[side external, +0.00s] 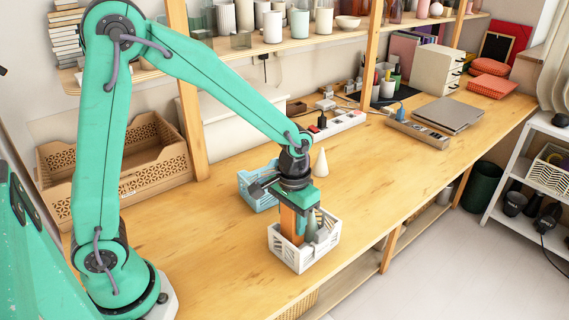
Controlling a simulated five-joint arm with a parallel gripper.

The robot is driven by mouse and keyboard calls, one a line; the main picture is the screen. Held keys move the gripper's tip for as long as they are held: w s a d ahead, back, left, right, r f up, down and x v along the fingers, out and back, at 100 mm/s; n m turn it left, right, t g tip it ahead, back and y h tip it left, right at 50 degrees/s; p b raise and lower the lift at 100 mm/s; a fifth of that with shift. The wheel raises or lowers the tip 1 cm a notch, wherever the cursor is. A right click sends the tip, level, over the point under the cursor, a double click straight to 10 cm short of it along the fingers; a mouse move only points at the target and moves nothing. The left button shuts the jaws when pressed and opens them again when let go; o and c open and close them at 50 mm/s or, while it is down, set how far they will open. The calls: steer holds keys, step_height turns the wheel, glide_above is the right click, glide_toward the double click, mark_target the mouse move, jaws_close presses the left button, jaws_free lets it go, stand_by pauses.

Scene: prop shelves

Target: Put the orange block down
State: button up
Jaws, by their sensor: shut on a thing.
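The orange block (290,224) is upright between the fingers of my gripper (299,216). My gripper points down and is shut on the block. The block is over or inside a white slatted basket (303,258) near the table's front edge. The basket's front wall hides the block's lower end, so I cannot tell whether it touches the bottom. A grey-green object (322,234) shows in the basket, to the right of the block.
A blue basket (262,197) stands just behind the white one, partly hidden by my gripper. A white cone (321,163) stands behind. A power strip (337,125) and a laptop (448,115) lie farther back. The wooden tabletop (400,180) is clear to the right.

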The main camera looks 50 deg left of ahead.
steer(key=shift+f, duration=1.1)
steer(key=shift+f, duration=0.15)
steer(key=o, duration=0.8)
steer(key=shift+c, duration=0.2)
step_height(320, 180, up, 12)
steer(key=shift+r, duration=0.2)
